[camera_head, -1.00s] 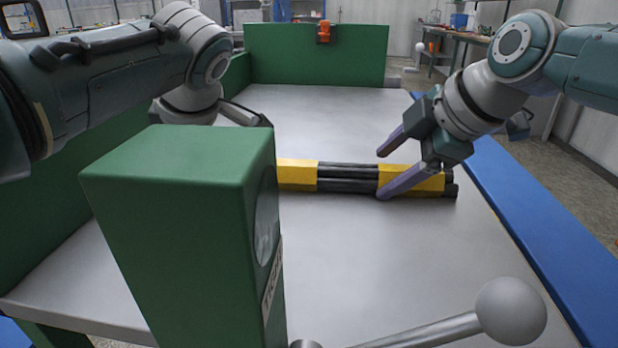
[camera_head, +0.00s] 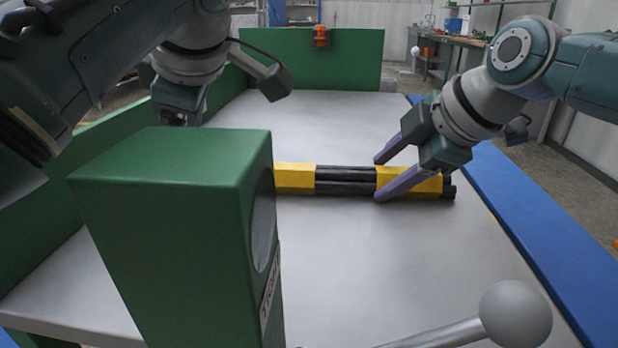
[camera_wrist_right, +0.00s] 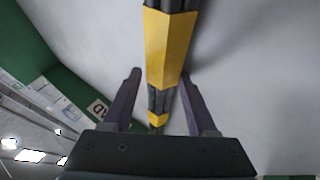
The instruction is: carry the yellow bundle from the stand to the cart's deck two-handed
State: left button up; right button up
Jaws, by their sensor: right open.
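The yellow bundle (camera_head: 345,181), black hoses with yellow sleeves, lies crosswise on a grey flat surface (camera_head: 400,260); its left end is hidden behind a green post. My right gripper (camera_head: 378,178) is open at the right yellow sleeve. In the right wrist view the bundle (camera_wrist_right: 168,45) runs between the two spread fingers (camera_wrist_right: 160,77), with a gap on each side. My left gripper (camera_head: 182,100) is at the upper left, above the surface; its fingers are hidden behind the green post. I cannot tell which surface is the stand or the cart's deck.
The green post (camera_head: 175,235) stands in the left foreground. A grey bar with a ball end (camera_head: 515,313) crosses the lower right. A green wall (camera_head: 350,58) closes the far side. A blue strip (camera_head: 545,225) runs along the right edge. The surface before the bundle is clear.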

jog(key=shift+s+d+f, duration=0.25)
jog(key=shift+f, duration=0.2)
jog(key=shift+s+d+f, duration=0.2)
jog(key=shift+f, duration=0.25)
jog(key=w+a+r+v, duration=0.1)
jog(key=v, duration=0.7)
jog(key=shift+r, duration=0.4)
jog(key=shift+d, duration=0.1)
